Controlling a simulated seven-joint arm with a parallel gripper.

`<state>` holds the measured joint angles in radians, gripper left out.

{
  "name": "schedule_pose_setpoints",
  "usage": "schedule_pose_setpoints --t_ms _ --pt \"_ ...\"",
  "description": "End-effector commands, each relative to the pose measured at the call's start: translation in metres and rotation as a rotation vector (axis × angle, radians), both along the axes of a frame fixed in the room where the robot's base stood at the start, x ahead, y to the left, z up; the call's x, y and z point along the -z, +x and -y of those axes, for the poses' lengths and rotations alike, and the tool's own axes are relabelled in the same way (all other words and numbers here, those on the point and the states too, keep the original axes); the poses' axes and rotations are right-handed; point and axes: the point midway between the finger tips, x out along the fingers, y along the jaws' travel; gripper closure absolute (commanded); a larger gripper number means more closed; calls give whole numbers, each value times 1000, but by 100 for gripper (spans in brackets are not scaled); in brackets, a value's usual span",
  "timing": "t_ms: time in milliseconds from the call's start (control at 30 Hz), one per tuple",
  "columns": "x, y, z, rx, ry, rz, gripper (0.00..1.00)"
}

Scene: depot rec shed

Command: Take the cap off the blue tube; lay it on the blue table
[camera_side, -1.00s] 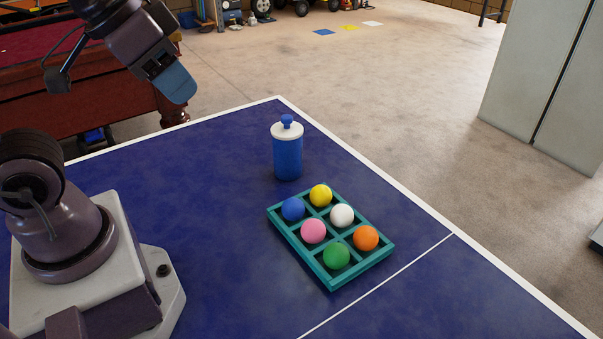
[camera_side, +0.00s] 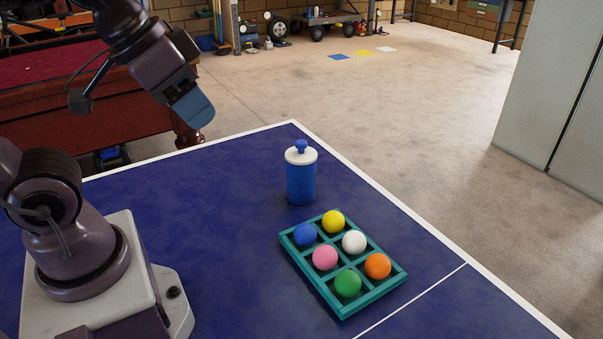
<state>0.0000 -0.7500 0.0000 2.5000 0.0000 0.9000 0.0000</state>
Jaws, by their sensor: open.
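The blue tube (camera_side: 301,184) stands upright on the blue table (camera_side: 215,215), near its far corner. Its cap (camera_side: 301,155) is a white disc with a blue knob on top, and it sits on the tube. My gripper (camera_side: 197,112) is up and to the left of the tube, well apart from it, above the table's far left edge. Only the blue-grey side of its finger end shows, and the gap between the fingers is hidden from this side. I see nothing held in it.
A teal tray (camera_side: 344,311) with several coloured balls in its compartments lies in front of the tube, to the right. Bare table lies left of the tube and tray. A red pool table (camera_side: 90,110) stands behind left; a grey cabinet (camera_side: 545,90) stands at right.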

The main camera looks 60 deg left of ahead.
Motion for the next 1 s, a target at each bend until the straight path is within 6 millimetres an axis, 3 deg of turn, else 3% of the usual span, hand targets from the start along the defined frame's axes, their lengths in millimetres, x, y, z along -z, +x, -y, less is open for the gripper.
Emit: schedule_pose_setpoints --t_ms 200,467,667,800,867,1000 --pt "0 0 0 0 0 0 57" --pt "0 0 0 0 0 0 0" --pt "0 0 0 -2 0 0 0" --pt "12 4 -7 -34 0 -64 0" --pt "18 11 -11 -55 0 -107 0" --pt "24 45 -28 -95 5 -210 0"
